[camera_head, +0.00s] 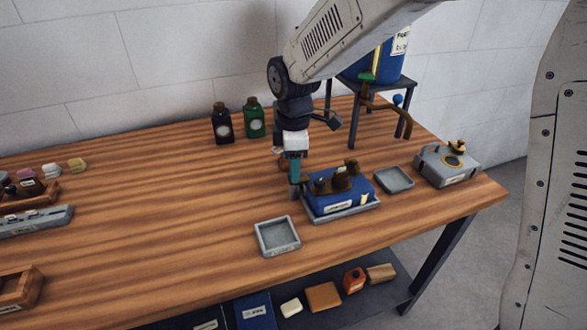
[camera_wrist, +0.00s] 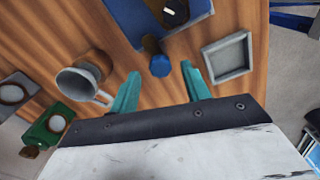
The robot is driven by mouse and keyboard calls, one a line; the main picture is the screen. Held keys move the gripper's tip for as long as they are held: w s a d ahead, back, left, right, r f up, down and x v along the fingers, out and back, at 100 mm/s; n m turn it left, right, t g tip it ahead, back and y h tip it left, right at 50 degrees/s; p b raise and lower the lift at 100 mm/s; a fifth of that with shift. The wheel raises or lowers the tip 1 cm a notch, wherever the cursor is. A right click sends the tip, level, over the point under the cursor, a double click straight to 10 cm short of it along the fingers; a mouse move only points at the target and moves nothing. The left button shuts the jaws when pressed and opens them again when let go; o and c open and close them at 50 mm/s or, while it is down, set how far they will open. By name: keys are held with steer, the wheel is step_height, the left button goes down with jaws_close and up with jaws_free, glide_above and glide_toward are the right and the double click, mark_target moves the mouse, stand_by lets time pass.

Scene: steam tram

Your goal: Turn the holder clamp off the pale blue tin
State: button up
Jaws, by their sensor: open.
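My gripper (camera_head: 295,188) is open, with teal fingers pointing down at the left end of a dark blue box (camera_head: 340,200). Brown and dark fittings (camera_head: 338,180) sit on this box. In the wrist view, a small blue knob (camera_wrist: 160,66) lies between and beyond my fingertips (camera_wrist: 160,85), beside the blue box (camera_wrist: 127,20). I cannot tell whether it touches a finger. It may be part of the holder clamp, but I cannot be sure. No plainly pale blue tin can be made out. A grey-blue box (camera_head: 447,170) with a brass fitting stands farther right.
A square grey tray (camera_head: 277,237) lies in front of my gripper; another tray (camera_head: 394,179) lies right of the blue box. A metal cup (camera_wrist: 78,82) stands close to my left finger in the wrist view. Dark and green bottles (camera_head: 254,119) stand behind. The table's left middle is clear.

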steer(key=shift+f, duration=0.9)
steer(key=c, duration=1)
